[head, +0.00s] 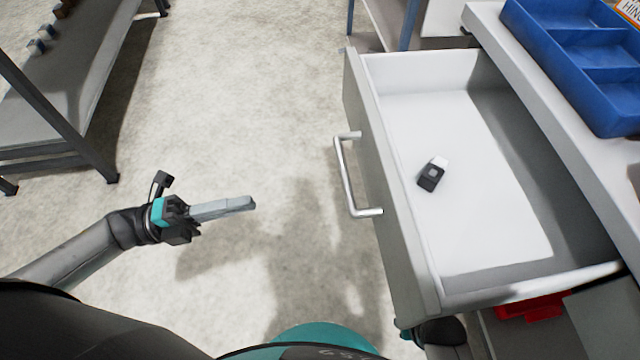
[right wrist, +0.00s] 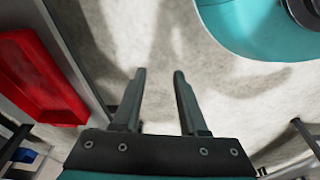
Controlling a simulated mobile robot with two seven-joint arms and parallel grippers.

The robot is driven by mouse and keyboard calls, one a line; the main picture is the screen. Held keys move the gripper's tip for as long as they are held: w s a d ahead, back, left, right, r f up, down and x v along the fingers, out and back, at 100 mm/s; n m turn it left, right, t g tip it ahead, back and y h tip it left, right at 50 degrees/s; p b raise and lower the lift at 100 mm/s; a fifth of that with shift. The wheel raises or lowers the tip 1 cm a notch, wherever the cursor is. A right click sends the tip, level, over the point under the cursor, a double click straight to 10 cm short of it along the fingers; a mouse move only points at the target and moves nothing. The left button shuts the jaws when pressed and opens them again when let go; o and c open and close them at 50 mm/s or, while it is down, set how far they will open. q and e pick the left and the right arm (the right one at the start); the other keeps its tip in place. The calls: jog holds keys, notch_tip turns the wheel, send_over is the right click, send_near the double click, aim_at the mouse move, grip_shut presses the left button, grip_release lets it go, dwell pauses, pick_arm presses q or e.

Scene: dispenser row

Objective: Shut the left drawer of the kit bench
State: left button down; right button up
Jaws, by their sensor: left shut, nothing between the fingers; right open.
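The drawer (head: 408,215) of the kit bench stands pulled well out in the head view, its front panel facing left. Its bar handle (head: 346,176) is on that front. A small black and white item (head: 432,175) lies inside on the pale drawer floor. My left gripper (head: 252,203) is shut and empty, left of the handle and apart from it, pointing toward the drawer. My right gripper (right wrist: 158,75) is open and empty in the right wrist view, over the floor. In the head view its fingers are hidden below the drawer's near corner.
A blue compartment tray (head: 570,95) sits on the bench top (head: 520,65). A red bin (head: 535,306) is below the drawer and also shows in the right wrist view (right wrist: 38,80). A grey shelf rack (head: 60,95) stands at the far left. The floor between is clear.

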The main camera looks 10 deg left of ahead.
pick_arm(q)
jog(key=b+x, duration=0.1)
jog(key=x, duration=1.2)
jog(key=shift+w+d, duration=0.2)
pick_arm(e)
jog(key=shift+w+a+r, duration=0.15)
jog(key=shift+w+r, duration=0.25)
jog(key=shift+r, duration=0.25)
jog(key=shift+w+a+r, duration=0.15)
jog(key=shift+w+r, duration=0.25)
jog(key=shift+r, duration=0.2)
pick_arm(q)
jog(key=shift+d+r, duration=0.1)
jog(key=shift+d, duration=0.05)
pick_arm(e)
jog(key=shift+s+d, duration=0.1)
jog(key=shift+s, duration=0.05)
